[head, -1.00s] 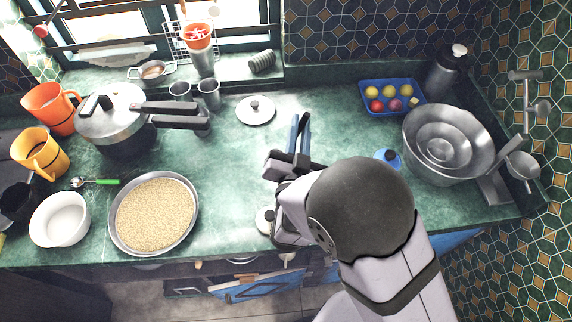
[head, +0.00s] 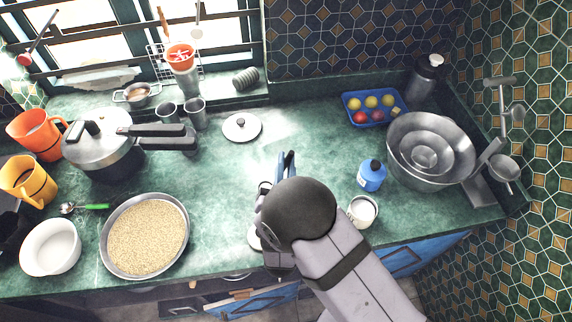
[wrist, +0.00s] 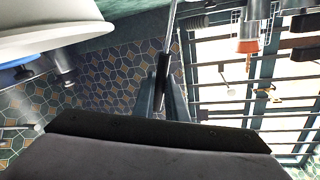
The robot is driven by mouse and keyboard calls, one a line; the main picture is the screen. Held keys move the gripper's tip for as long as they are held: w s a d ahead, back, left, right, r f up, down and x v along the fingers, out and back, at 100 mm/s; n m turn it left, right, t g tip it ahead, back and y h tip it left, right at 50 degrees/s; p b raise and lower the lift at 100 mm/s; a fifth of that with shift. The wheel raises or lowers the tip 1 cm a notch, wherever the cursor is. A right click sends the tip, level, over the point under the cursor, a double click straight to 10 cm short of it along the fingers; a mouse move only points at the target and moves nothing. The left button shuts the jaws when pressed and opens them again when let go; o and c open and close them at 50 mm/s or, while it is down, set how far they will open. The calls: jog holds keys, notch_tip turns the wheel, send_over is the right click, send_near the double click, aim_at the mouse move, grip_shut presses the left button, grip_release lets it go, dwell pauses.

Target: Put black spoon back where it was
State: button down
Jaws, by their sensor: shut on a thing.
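My gripper (head: 287,160) is over the middle of the counter in the head view, its fingers pointing towards the back wall. In the wrist view my gripper (wrist: 164,95) is shut on a thin thing with a black handle (wrist: 162,68) and a grey metal stem (wrist: 173,22) running up out of the picture. It looks like the black spoon, but its far end is out of view. Utensils hang at the window: one with a red end (head: 25,59), one with a wooden handle (head: 163,22) and a pale ladle (head: 196,32).
A grain pan (head: 107,268), pressure cooker (head: 100,150) and white bowl (head: 50,248) stand left. A lid (head: 241,127) lies behind my gripper. A blue bottle (head: 371,176), white mug (head: 362,211) and metal bowls (head: 397,150) stand right. A large white rim (wrist: 50,30) fills the wrist view's upper left.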

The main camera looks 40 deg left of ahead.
jog(key=shift+f, duration=0.85)
jog(key=c, duration=1.8)
grip_release()
jog(key=shift+o, duration=0.2)
jog(key=shift+r, duration=0.2)
jog(key=b+v, duration=0.3)
jog(key=v, duration=0.9)
jog(key=shift+b, duration=0.35)
jog(key=shift+f, duration=0.1)
